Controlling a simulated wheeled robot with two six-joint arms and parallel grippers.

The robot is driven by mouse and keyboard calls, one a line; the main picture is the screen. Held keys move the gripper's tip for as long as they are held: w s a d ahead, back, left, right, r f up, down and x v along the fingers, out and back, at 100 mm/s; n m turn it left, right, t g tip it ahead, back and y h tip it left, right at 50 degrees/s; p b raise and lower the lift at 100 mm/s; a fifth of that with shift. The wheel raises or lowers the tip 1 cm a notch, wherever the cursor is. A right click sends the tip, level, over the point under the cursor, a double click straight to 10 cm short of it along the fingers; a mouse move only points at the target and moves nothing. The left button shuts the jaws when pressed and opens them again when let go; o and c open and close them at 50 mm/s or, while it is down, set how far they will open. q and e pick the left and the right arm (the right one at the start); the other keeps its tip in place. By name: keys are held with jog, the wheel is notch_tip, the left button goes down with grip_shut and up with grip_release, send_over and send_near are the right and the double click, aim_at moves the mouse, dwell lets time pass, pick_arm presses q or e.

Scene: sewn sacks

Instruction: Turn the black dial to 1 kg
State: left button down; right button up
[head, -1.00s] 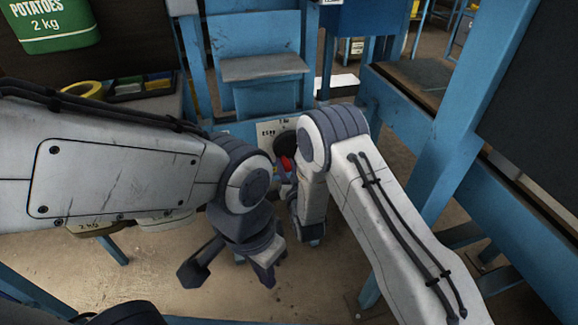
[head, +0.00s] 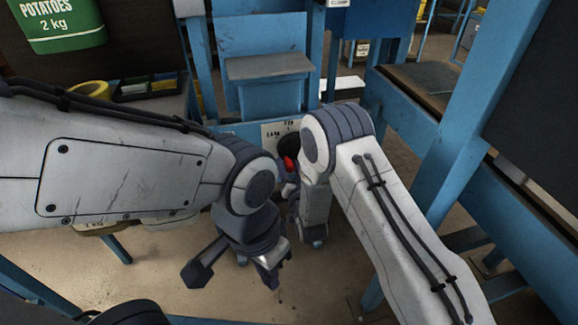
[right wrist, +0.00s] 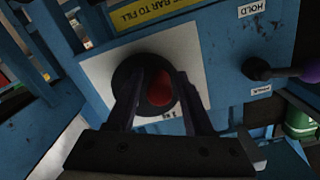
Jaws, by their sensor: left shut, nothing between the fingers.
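The black dial (right wrist: 126,78) with a red part (right wrist: 160,89) sits on a white plate (right wrist: 98,68) on a blue panel in the right wrist view. In the head view the dial (head: 288,145) is partly hidden by my right arm. My right gripper (right wrist: 158,82) has its fingers on either side of the dial's middle. Dark fingers over the dark dial hide whether they touch it. Small print on the plate is too unclear to read fully. My left gripper (head: 232,279) is shut and empty, low in front of the panel and away from the dial.
A lever with a purple knob (right wrist: 308,75) stands right of the dial, near a HOLD label (right wrist: 252,8). A green potato sack (head: 62,25) hangs at the upper left. A yellow tape roll (head: 90,89) lies on the left bench. Blue posts stand at the right.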

dwell(0.3)
jog(key=p+v, duration=0.1)
jog(key=v, duration=0.9)
jog(key=shift+s, duration=0.25)
